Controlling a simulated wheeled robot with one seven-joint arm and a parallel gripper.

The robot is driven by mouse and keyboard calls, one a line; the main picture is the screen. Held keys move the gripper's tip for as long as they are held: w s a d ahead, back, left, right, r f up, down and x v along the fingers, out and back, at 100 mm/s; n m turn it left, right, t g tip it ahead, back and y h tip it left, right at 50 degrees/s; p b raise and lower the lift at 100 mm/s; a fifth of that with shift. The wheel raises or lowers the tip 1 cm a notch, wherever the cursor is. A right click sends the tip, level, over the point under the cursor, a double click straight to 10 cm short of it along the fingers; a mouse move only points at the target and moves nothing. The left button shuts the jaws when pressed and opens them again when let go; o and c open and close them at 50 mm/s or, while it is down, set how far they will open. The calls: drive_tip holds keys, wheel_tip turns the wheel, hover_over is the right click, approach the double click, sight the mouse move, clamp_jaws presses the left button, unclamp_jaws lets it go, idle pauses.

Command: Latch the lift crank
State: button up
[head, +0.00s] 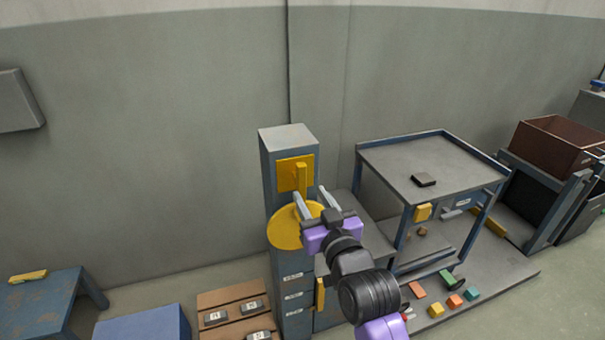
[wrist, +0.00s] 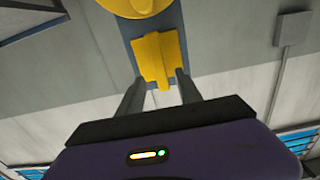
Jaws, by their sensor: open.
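A tall blue-grey column (head: 279,185) stands at the centre of the head view. On its front is a yellow plate (head: 284,174) with an upright yellow bar (head: 301,176), and below it a round yellow disc (head: 287,232), perhaps the lift crank. My gripper (head: 309,192) is open in front of the column, just below the bar, partly covering the disc. In the wrist view, the yellow plate and bar (wrist: 155,55) lie ahead of and between my open fingertips (wrist: 160,78); the disc (wrist: 135,4) is cut off at the top. I cannot tell whether the fingers touch the bar.
A blue-framed table (head: 395,157) with a dark block (head: 424,180) stands to the right, several coloured blocks on the low platform beside it. A brown bin (head: 550,150) is at far right. A wooden pallet (head: 232,298) and blue tables are at lower left.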

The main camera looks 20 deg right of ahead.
sight(302, 183)
drive_tip(key=w, duration=0.7)
drive_tip(key=shift+w, duration=0.25)
clamp_jaws()
